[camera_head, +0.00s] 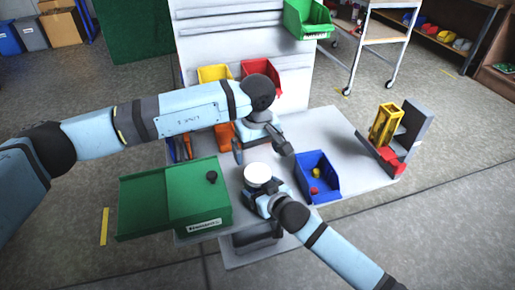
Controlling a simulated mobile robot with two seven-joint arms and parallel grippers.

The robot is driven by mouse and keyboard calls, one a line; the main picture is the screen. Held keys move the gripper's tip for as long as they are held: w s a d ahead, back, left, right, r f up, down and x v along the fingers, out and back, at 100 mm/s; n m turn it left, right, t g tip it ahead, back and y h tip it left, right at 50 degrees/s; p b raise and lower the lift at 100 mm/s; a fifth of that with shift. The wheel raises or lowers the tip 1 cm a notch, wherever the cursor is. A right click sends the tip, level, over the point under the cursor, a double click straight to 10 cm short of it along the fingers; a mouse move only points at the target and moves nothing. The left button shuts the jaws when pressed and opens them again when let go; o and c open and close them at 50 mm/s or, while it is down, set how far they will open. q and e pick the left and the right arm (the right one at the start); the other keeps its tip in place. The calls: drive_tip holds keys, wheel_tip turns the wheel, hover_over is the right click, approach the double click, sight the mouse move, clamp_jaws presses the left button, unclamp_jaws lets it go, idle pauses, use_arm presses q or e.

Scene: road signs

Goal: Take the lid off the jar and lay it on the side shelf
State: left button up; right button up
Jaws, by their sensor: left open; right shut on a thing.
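A jar with a round white lid (257,173) stands near the front of the grey table, and the lid is on it. My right gripper (261,199) is shut on the jar from the front, below the lid. The gripper hides most of the jar's body. My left gripper (262,152) is open above and behind the lid, with its fingers pointing down and apart. It looks empty. I cannot tell for sure which surface is the side shelf; a grey stand (417,122) is at the table's right end.
A blue bin (327,186) with small red and yellow things is close on the right. A yellow frame (385,124) and a red block (388,160) are at the grey stand. The table's back right is clear.

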sight(258, 172)
use_arm(q)
drive_tip(key=shift+r+m, duration=0.1)
drive_tip(key=shift+m, duration=0.3)
wheel_tip(258, 172, down, 8)
drive_tip(key=shift+r, duration=0.1)
drive_tip(key=shift+c, duration=0.2)
drive_tip(key=c, duration=0.9)
drive_tip(key=n, duration=0.9)
drive_tip(key=shift+n, duration=0.4)
drive_tip(key=o, duration=1)
